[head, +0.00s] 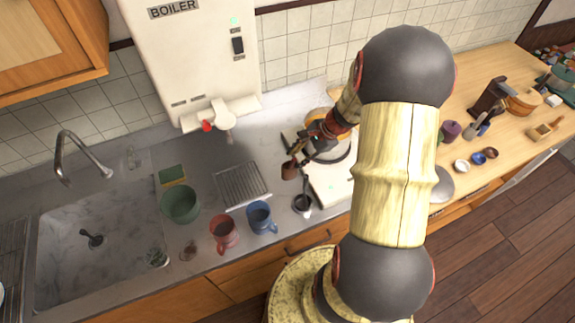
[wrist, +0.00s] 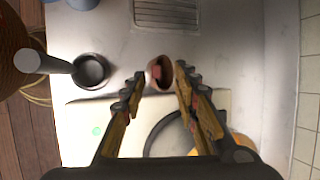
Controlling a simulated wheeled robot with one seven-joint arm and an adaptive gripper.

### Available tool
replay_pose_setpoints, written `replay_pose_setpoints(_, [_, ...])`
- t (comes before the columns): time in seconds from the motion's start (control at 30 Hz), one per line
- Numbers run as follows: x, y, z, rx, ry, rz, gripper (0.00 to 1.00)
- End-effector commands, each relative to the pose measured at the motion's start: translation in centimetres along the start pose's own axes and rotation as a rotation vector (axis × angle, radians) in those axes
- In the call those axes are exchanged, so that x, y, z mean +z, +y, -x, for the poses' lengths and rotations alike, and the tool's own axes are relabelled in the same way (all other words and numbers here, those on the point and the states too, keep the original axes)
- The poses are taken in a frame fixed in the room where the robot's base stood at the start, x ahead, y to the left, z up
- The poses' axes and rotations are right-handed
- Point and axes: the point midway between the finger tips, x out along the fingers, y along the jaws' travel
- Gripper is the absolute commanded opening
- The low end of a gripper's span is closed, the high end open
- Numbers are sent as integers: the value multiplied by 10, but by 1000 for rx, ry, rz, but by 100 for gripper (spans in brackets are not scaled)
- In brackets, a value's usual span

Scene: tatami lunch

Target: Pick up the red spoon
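A small reddish-brown cup (head: 289,171) stands on the steel counter just left of the white hob. In the wrist view the cup (wrist: 153,83) lies between my fingertips, and a red piece (wrist: 158,72) shows inside it. This piece may be the red spoon seen end-on, but I cannot make out its full shape. My gripper (wrist: 161,74) has its fingers apart, one on each side of the cup in the picture. Contact is not visible. In the head view my gripper (head: 296,151) is just above the cup, and my arm hides part of the counter.
A dark pan or ladle (head: 302,204), also in the wrist view (wrist: 91,71), lies near the front edge. A blue mug (head: 260,216), red mug (head: 222,232) and green bowl (head: 180,204) stand left. A drain grid (head: 241,184) is behind. A yellow-orange pot stands on the white hob (wrist: 80,120).

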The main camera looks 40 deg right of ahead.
Motion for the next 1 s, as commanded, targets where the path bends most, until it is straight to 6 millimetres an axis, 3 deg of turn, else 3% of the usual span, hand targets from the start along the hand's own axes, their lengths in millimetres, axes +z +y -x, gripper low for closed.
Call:
replay_pose_setpoints(0.47, [-4, 4, -53, 1, 1, 5, 30])
replay_pose_setpoints(0.7, [-4, 4, -54, 0, 1, 5, 30])
replay_pose_setpoints(1.0, [-3, 4, -53, 0, 1, 5, 13])
